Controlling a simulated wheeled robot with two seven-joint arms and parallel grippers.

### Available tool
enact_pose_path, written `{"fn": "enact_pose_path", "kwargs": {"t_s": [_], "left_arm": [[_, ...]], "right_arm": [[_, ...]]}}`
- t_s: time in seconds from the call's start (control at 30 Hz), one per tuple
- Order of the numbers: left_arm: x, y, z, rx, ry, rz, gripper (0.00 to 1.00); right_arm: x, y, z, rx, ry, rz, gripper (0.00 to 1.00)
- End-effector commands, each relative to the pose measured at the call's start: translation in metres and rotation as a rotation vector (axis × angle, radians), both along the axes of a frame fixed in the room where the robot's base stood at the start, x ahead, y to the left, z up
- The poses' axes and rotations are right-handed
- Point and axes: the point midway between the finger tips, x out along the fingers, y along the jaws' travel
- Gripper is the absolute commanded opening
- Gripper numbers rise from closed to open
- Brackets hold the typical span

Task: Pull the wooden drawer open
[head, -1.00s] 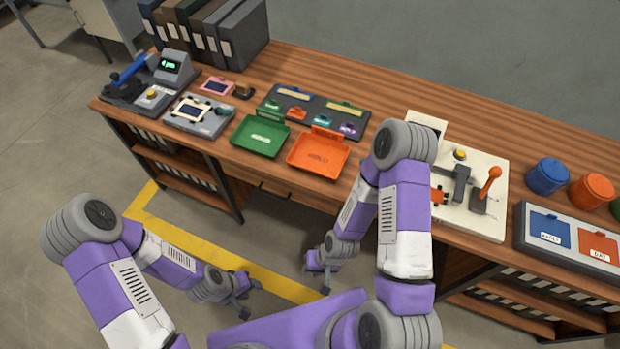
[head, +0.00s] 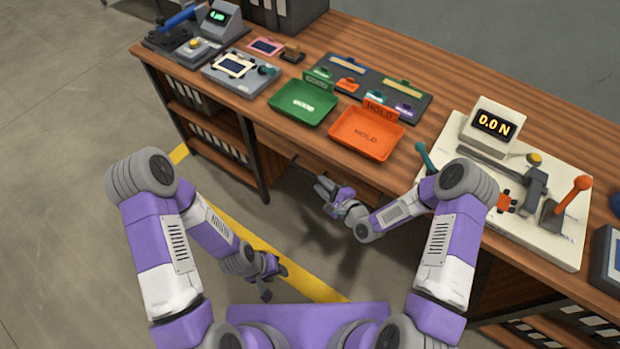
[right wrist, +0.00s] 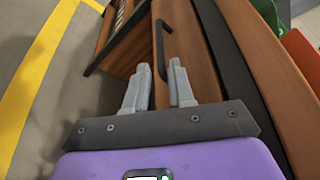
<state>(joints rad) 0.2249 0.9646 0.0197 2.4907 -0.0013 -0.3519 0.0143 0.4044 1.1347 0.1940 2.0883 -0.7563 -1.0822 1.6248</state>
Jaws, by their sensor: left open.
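The wooden drawer (right wrist: 182,30) is under the bench top, and its front looks flush with the bench. Its dark bar handle (right wrist: 160,42) shows in the right wrist view. My right gripper (head: 318,186) is in front of the drawer, below the orange tray. In the right wrist view its two fingers (right wrist: 160,78) are apart, with the near end of the handle appearing between their tips. I cannot tell whether they touch it. My left gripper (head: 273,282) is open and empty, low over the floor, away from the bench.
On the bench (head: 350,42) are a green tray (head: 303,103), an orange tray (head: 366,134) and a force tester (head: 494,126) reading 0.0 N. Shelves (head: 205,120) stand under the bench at left. The floor in front is clear, with a yellow line (head: 245,232).

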Motion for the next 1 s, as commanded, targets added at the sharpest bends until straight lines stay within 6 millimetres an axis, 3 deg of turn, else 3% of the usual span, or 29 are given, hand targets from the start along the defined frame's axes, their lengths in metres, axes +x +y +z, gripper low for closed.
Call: {"fn": "enact_pose_path", "kwargs": {"t_s": [0.43,0.83,0.87,1.0], "left_arm": [[0.000,0.000,-0.020,0.000,-0.001,0.000,0.43],[0.000,0.000,-0.022,0.000,0.000,0.000,0.43],[0.000,0.000,-0.022,0.000,0.000,0.000,0.43],[0.000,0.000,-0.022,0.000,0.000,0.000,0.43]], "right_arm": [[0.050,0.037,-0.013,0.007,-0.003,0.001,0.23],[0.058,0.042,-0.015,0.008,0.001,-0.001,0.23],[0.058,0.042,-0.015,0.008,0.001,-0.001,0.22],[0.058,0.042,-0.015,0.008,0.001,-0.001,0.00]]}}
